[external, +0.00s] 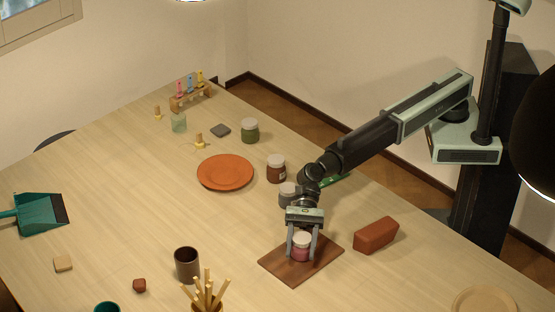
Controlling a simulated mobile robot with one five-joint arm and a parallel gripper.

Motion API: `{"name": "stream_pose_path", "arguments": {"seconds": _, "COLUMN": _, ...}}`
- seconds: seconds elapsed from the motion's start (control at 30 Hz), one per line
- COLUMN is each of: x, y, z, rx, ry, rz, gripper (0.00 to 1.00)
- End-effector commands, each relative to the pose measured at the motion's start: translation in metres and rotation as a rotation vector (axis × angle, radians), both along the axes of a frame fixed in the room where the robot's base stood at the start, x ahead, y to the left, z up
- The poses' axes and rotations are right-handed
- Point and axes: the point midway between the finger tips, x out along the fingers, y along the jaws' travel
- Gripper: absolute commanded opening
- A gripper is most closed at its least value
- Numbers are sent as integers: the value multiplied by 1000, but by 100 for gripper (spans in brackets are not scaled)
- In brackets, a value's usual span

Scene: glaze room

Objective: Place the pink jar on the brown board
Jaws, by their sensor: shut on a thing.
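The pink jar (301,250) has a pale lid and stands upright at the brown board (280,265). It looks to be on or just above the board's surface; I cannot tell whether it touches. My gripper (302,244) points down, with one finger on each side of the jar, shut on it. The fingers hide parts of the jar's sides. The brown board lies flat on the table, with bare wood visible around the jar.
A brick-red block (376,235) lies right of the board. A grey jar (288,194) and a brown jar (276,169) stand behind my gripper. An orange plate (225,173) lies further left. A dark cup (187,264) and a holder with sticks (207,295) stand front left.

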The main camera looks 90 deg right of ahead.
Motion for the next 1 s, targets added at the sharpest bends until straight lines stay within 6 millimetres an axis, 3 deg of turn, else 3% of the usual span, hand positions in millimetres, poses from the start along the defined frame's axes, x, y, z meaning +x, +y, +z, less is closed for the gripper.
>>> {"name": "stream_pose_path", "arguments": {"seconds": 0.1, "x": 0, "y": 0, "z": -4, "rx": 0, "ry": 0, "rz": 0, "gripper": 0}}
{"name": "stream_pose_path", "arguments": {"seconds": 0.13, "x": 0, "y": 0, "z": -3, "rx": 0, "ry": 0, "rz": 0, "gripper": 56}}
{"name": "stream_pose_path", "arguments": {"seconds": 0.2, "x": 0, "y": 0, "z": -3, "rx": 0, "ry": 0, "rz": 0, "gripper": 72}}
{"name": "stream_pose_path", "arguments": {"seconds": 0.57, "x": 0, "y": 0, "z": 3, "rx": 0, "ry": 0, "rz": 0, "gripper": 72}}
{"name": "stream_pose_path", "arguments": {"seconds": 1.0, "x": -12, "y": -91, "z": 42, "rx": -2, "ry": 1, "rz": -1, "gripper": 72}}
